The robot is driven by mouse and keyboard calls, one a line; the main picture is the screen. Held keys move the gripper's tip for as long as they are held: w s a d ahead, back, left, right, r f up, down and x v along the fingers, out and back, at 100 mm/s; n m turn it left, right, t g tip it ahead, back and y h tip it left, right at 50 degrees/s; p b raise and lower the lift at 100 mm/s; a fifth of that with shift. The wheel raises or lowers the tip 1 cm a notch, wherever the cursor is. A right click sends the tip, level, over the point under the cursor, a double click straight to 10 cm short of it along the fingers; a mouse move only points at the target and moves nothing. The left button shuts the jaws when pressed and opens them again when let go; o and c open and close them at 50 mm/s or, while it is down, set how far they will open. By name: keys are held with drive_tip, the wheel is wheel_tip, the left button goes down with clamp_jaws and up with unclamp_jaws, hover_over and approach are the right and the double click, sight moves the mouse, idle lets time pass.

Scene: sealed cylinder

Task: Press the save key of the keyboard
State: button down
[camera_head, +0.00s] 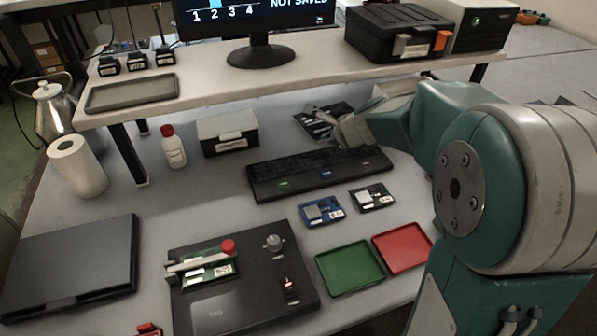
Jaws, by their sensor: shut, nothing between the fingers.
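The black keyboard (300,171) lies on the desk under the shelf's front edge. It has a green key (285,184) at its left and a blue key (326,174) near its middle. Their labels are too small to read, so I cannot tell which is the save key. My gripper (343,138) is shut and empty over the keyboard's rear right part and hides some of it. I cannot tell whether it touches the keys. The monitor (255,22) on the shelf shows "1 2 3 4" and "NOT SAVED".
Two small boards, one blue (322,211) and one dark (372,199), lie in front of the keyboard. Green (350,268) and red (403,252) trays and a black test fixture (215,305) stand nearer. The shelf (215,98) limits room above and behind the keyboard.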

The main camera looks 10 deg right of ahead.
hover_over(331, 173)
drive_tip(key=a, duration=0.2)
drive_tip(key=shift+m, duration=0.4)
wheel_tip(331, 173, down, 4)
drive_tip(key=shift+s+f, duration=0.1)
drive_tip(key=shift+f, duration=0.15)
drive_tip(key=d+f, duration=0.1)
drive_tip(key=f, duration=0.2)
drive_tip(key=shift+d, duration=0.4)
drive_tip(key=shift+f, duration=0.7)
drive_tip(key=shift+a+f, duration=0.2)
drive_tip(key=shift+a, duration=0.45)
drive_tip(key=shift+d, duration=0.55)
drive_tip(key=shift+a, duration=0.1)
